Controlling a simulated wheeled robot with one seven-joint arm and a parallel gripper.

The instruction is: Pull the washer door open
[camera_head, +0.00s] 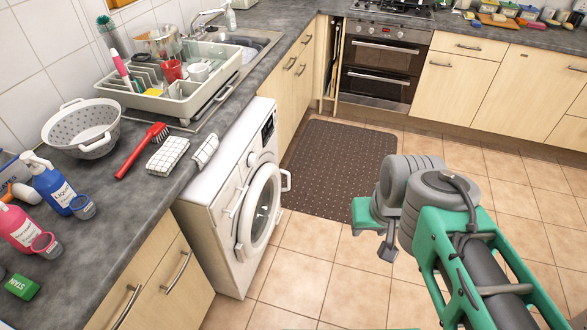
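The white washer (222,218) stands under the counter at centre left, its front facing right. Its round door (259,214) has a pale ring and dark glass and looks shut against the front, though the steep angle makes a small gap hard to judge. A white handle (286,180) sticks out at the door's upper right. My gripper (387,252) is at the end of my green and grey arm, over the floor to the right of the door and clear of it. Its fingers are small and partly hidden by the wrist, so their opening does not show.
The dark counter (118,222) above holds a dish rack (178,97), a colander (83,128), a red brush (143,150), cloths and bottles. Wooden cupboards (158,278) flank the washer. A brown mat (342,165) lies beyond on the tiles. Floor between arm and washer is clear.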

